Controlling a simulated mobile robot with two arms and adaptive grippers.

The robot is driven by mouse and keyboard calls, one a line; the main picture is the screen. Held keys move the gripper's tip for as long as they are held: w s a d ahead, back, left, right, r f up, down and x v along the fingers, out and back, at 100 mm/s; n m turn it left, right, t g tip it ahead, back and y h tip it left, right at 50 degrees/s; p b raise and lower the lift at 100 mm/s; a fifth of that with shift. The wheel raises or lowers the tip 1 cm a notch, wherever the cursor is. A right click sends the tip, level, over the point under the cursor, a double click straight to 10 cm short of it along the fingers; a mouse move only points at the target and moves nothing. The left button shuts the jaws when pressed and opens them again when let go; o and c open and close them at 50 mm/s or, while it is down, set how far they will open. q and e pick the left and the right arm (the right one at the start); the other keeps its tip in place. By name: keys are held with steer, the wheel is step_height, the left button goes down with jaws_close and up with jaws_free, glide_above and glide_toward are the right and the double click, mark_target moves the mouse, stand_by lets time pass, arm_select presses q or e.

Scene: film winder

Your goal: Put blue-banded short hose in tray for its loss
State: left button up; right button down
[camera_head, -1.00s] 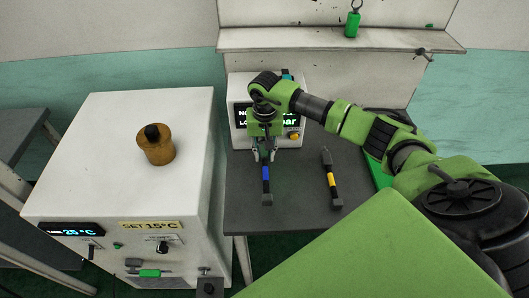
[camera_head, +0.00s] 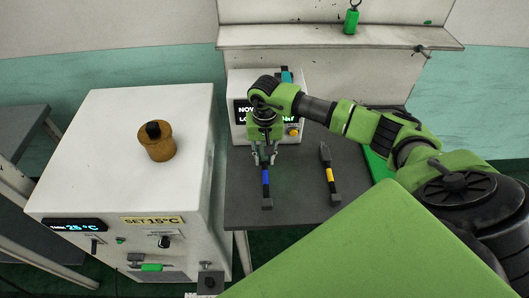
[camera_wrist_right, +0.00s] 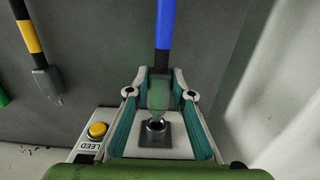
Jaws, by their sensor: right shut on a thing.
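The blue-banded short hose (camera_head: 266,177) is dark with a blue band and grey end pieces. It is on the dark table, its near end towards the table's front edge. My right gripper (camera_head: 265,157) is at its far end, in front of the white box. In the right wrist view, the fingers (camera_wrist_right: 158,92) are shut on the hose's end piece, and the blue band (camera_wrist_right: 164,25) shows beyond them. A green surface (camera_head: 379,166), perhaps a tray, is largely hidden behind my right arm. My left gripper is not in view.
A yellow-banded hose (camera_head: 329,175) lies to the right on the same table (camera_head: 298,205). A white box with a display and yellow button (camera_head: 293,132) stands behind the gripper. A large white cabinet (camera_head: 100,130) rises at the left. A shelf (camera_head: 340,38) is behind.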

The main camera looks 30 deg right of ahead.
mark_target(265, 172)
steer(key=shift+s, duration=0.1)
steer(key=shift+s+a+p, duration=0.3)
steer(key=shift+s+a, duration=0.25)
steer(key=shift+s, duration=0.3)
steer(key=shift+a+r, duration=0.1)
